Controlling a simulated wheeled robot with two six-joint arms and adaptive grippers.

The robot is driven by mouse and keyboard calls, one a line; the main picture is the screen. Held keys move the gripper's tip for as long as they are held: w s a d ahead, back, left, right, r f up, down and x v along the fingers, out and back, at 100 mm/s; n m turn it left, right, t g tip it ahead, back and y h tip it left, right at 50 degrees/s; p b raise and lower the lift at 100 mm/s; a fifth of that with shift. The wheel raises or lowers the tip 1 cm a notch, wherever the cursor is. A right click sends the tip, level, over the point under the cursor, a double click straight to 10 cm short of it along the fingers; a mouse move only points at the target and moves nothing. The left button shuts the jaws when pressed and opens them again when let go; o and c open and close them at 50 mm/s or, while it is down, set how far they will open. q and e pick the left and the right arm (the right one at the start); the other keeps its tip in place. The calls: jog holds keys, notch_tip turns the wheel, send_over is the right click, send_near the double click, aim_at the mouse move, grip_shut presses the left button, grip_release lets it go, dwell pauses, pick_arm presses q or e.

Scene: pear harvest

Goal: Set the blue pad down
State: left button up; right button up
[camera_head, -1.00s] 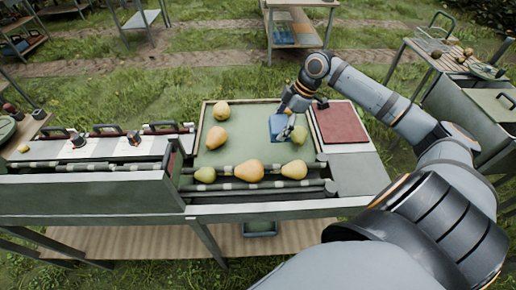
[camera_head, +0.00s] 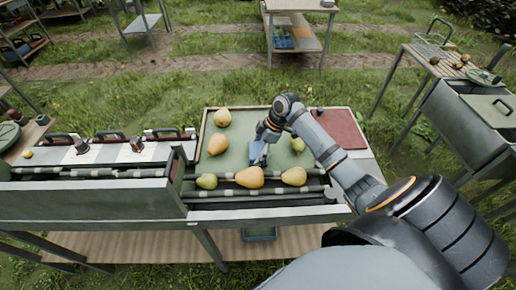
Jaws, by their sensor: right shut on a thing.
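The blue pad (camera_head: 255,151) is over the green tray surface (camera_head: 240,128), among the pears. My right gripper (camera_head: 262,144) is shut on it, and the pad looks tilted. I cannot tell whether the pad touches the tray. Part of the pad is hidden by the gripper. My left gripper is out of view.
Two pears (camera_head: 218,143) lie left of the pad and a greener pear (camera_head: 298,145) lies right of it. Several pears (camera_head: 250,177) rest along the front rollers. A red pad (camera_head: 340,128) lies at the tray's right. A sorting table (camera_head: 90,196) extends left.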

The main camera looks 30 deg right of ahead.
jog(key=shift+f, duration=0.1)
jog(key=o, duration=1)
jog(key=shift+c, duration=0.2)
jog(key=b+v, duration=0.1)
jog(key=v, duration=1.1)
jog(key=shift+b, duration=0.3)
jog(key=shift+s+d, duration=0.1)
